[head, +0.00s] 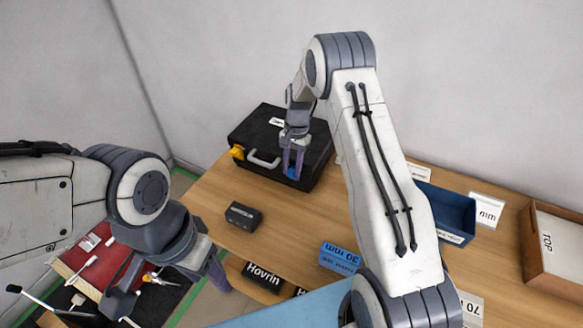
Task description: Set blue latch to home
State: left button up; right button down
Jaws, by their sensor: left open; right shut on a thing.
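A black case (258,124) with a pale carry handle (263,160) lies shut towards the back of the wooden table. A yellow latch (237,151) is on its front edge, left of the handle. The blue latch (291,172) is on the same edge, right of the handle, and is partly covered by my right gripper. My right gripper (293,168) points down at the case's front edge with its fingers shut on the blue latch. My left gripper (170,291) is open and empty at the lower left, off the table's front left edge.
A small black box (243,215) stands on the table in front of the case. A blue box marked 30 mm (340,258) lies nearer. A blue bin (446,212) and a cardboard box (556,255) are at the right. Tools lie on a red surface (90,255) lower left.

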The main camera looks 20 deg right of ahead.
jog(key=c, duration=0.6)
grip_release()
jog(key=shift+o, duration=0.2)
jog(key=shift+r, duration=0.1)
notch_tip(320, 180, up, 10)
jog(key=w+d+b, duration=0.1)
jog(key=b, duration=0.1)
jog(key=shift+w+d, duration=0.2)
jog(key=shift+d, duration=0.05)
